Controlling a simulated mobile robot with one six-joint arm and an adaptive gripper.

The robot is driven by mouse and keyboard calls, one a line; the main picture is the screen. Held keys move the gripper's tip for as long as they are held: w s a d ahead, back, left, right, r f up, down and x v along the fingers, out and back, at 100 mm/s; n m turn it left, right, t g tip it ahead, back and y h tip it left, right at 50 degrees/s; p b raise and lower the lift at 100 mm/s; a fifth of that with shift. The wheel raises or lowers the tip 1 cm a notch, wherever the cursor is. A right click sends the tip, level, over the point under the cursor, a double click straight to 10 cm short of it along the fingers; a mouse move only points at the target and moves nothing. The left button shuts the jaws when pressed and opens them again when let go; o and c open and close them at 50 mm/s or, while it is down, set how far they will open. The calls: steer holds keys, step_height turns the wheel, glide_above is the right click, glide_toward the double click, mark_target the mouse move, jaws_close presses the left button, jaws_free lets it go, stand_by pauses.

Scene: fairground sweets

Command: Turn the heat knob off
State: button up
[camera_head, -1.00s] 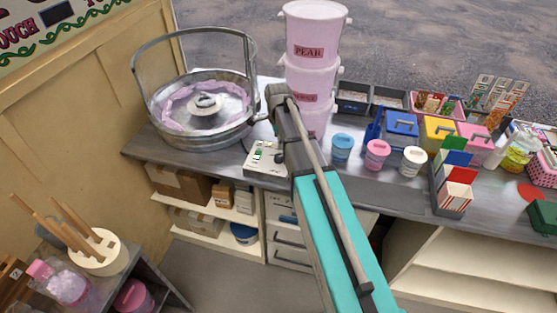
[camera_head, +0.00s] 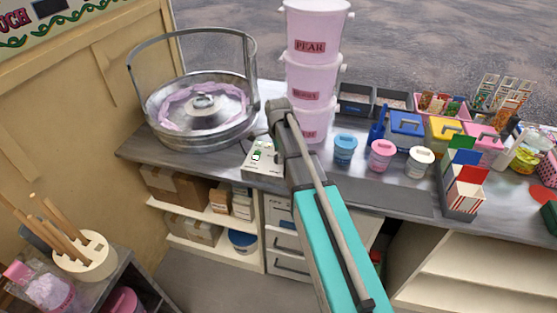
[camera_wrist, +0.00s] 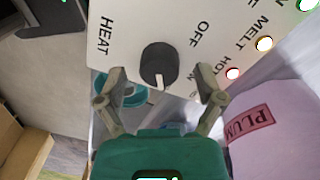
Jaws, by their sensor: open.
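The heat knob (camera_wrist: 159,64) is a round dark knob with a pale pointer line, on a white control panel (camera_wrist: 135,22) marked HEAT, OFF, MELT and HOT in the wrist view. Its pointer faces the bottom of the picture, away from the OFF label. My gripper (camera_wrist: 160,84) is open, with one finger on each side of the knob, seemingly not touching it. In the head view the control panel (camera_head: 257,158) sits on the counter, and my arm hides the knob and gripper.
The candy floss machine (camera_head: 203,110) stands left of the panel. Stacked pink buckets (camera_head: 311,75) rise close behind my arm; one labelled PLUM (camera_wrist: 265,125) is near the gripper at right. Small tubs (camera_head: 381,156) stand to the right on the counter (camera_head: 385,192).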

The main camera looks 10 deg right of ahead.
steer(key=shift+f, duration=0.3)
steer(key=c, duration=1.2)
steer(key=shift+o, duration=0.2)
